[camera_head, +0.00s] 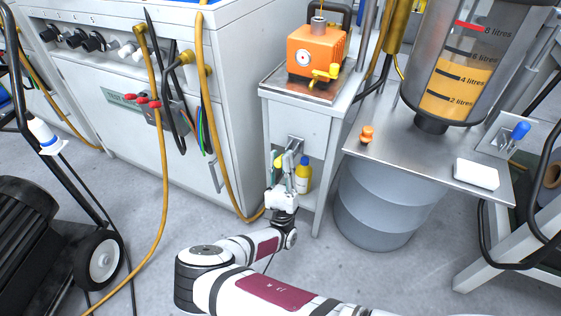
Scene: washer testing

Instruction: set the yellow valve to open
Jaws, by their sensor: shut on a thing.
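The yellow valve (279,160) appears as a small yellow patch between my gripper's fingers, low on the front of the white cabinet under the orange pump. A metal fitting (295,143) on the cabinet front sits just above and to the right of it. My gripper (282,161) reaches up to it from below and is shut on the yellow part. The fingers hide most of the handle, so I cannot tell its exact angle.
A yellow bottle (303,178) stands just right of my gripper. The orange pump (318,50) has its own yellow tap. A blue-handled valve (520,131) is at right. Yellow hoses (212,135) hang left of my gripper. Grey floor lies open around my arm.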

